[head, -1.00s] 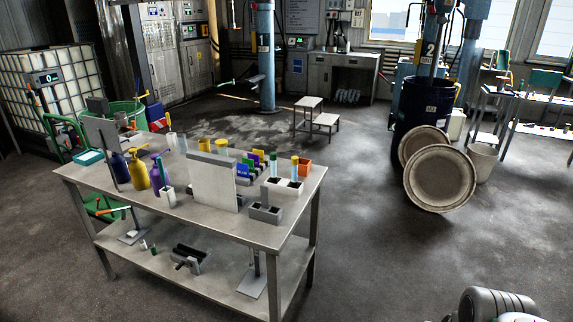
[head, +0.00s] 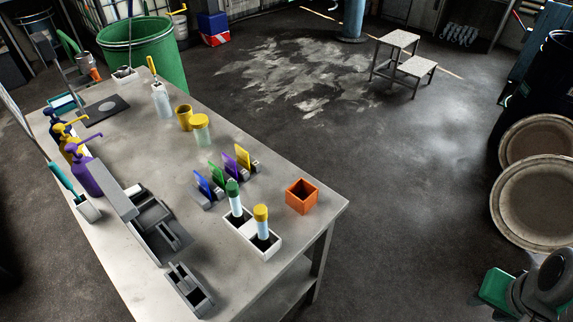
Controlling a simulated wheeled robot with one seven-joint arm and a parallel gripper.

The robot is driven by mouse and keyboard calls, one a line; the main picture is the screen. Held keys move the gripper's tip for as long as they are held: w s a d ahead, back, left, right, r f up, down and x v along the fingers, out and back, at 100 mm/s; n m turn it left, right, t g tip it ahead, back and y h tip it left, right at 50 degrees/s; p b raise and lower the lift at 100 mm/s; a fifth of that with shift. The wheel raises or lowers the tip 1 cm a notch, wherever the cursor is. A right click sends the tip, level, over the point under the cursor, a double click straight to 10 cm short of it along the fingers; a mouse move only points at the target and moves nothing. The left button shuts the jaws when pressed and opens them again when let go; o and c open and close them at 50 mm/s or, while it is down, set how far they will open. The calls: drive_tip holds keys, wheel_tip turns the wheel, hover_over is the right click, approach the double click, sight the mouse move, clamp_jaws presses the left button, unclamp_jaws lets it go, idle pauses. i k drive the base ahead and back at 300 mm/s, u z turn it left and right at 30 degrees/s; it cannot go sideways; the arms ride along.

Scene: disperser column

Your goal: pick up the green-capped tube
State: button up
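The green-capped tube (head: 235,198) stands upright in the left compartment of a white two-slot holder (head: 269,250) near the table's right end. A yellow-capped tube (head: 262,222) stands in the holder's other compartment. My gripper (head: 497,290) seems to be the green and dark part at the lower right, well off the table and far from the tube. Its fingers cannot be made out.
Colored cards (head: 222,177) in grey stands are just behind the tube. An orange box (head: 301,196) stands to the right, grey trays (head: 188,290) to the front left. Pump bottles (head: 85,174) line the left edge. Round lids (head: 540,200) lean at far right.

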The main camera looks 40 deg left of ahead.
sight(232, 189)
drive_tip(key=i, duration=1.15)
drive_tip(key=u, duration=5)
drive_tip(key=i, duration=0.5)
drive_tip(key=z, duration=0.05)
